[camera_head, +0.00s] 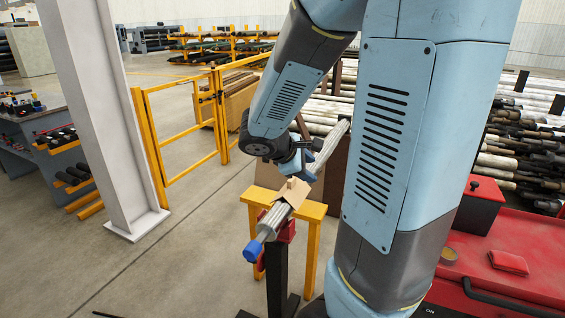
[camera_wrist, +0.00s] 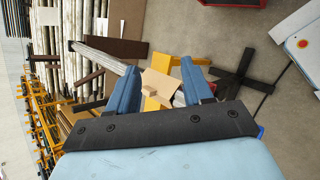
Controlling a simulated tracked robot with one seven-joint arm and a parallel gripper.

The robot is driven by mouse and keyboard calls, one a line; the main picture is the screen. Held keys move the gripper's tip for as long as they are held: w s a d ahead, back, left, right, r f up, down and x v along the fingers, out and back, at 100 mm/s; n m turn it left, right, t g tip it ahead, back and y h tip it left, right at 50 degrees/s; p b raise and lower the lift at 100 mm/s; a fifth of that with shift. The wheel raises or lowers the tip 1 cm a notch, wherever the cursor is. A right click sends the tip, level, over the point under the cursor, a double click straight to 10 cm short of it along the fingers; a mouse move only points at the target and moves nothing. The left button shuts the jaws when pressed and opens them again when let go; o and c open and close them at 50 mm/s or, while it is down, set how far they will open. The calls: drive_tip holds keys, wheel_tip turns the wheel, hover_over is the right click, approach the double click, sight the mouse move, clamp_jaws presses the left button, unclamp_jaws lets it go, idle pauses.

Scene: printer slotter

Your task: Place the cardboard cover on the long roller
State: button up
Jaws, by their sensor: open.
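The long roller (camera_head: 268,224) is a grey metal bar with a blue end cap (camera_head: 256,250). It runs diagonally away from the near end, supported on a stand. The tan cardboard cover (camera_head: 291,193) is folded and appears to sit over the roller; I cannot tell how fully it rests on it. In the wrist view the cover (camera_wrist: 160,83) lies between my gripper's fingers (camera_wrist: 159,68), with the roller (camera_wrist: 108,58) running behind it. My gripper (camera_head: 297,166) is open, just above and behind the cover in the head view. Contact between fingers and cover is not clear.
A yellow trestle (camera_head: 311,210) stands around the roller's dark support post (camera_head: 277,275). A white column (camera_head: 105,120) and yellow railing (camera_head: 187,130) are to the left. Open concrete floor lies left of the roller.

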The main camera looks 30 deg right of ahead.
drive_tip(key=s+a+r+m+t+y, duration=0.3)
drive_tip(key=s+a+r+m+y, duration=0.6)
drive_tip(key=s+a, duration=0.4)
wheel_tip(320, 180, up, 2)
drive_tip(key=shift+a+r+m, duration=0.1)
drive_tip(key=shift+a+m, duration=0.55)
drive_tip(key=shift+m, duration=0.05)
